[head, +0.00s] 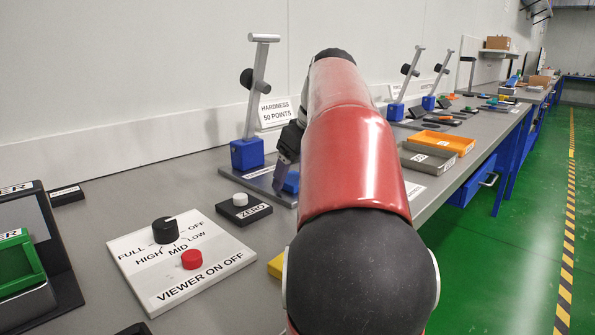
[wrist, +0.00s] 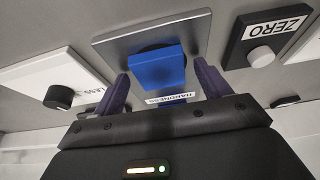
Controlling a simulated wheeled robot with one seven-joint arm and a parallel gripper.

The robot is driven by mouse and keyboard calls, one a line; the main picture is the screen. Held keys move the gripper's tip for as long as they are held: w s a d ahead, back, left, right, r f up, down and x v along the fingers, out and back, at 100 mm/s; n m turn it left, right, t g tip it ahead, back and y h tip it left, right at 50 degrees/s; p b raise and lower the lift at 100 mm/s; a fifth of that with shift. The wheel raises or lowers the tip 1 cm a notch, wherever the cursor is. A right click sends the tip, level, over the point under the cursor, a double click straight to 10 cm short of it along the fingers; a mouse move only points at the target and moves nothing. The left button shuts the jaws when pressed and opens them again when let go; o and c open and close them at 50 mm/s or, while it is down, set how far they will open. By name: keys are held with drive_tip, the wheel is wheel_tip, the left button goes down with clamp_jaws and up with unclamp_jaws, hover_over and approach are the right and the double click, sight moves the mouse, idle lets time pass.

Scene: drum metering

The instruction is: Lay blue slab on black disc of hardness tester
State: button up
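The blue slab (wrist: 157,72) sits between my gripper's fingers in the wrist view, over the grey metal base plate (wrist: 110,45) of the hardness tester. A dark rounded edge, perhaps the black disc, shows just behind the slab; the slab covers most of it, and I cannot tell whether they touch. My gripper (wrist: 161,75) has its fingers apart, one on each side of the slab, with a narrow gap visible on the right. In the head view the slab (head: 291,182) shows beside my arm, near the tester's blue block (head: 247,154) and lever. My arm hides the rest.
A black ZERO block (head: 243,209) with a white knob stands close to the plate. A white viewer panel (head: 182,258) with black and red knobs lies nearer. A HARDNESS sign (head: 275,113) stands behind. An orange tray (head: 437,143) is farther along the bench.

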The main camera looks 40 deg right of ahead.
drive_tip(key=p+v, duration=0.1)
drive_tip(key=v, duration=0.6)
drive_tip(key=shift+r+p, duration=0.4)
drive_tip(key=shift+s, duration=0.15)
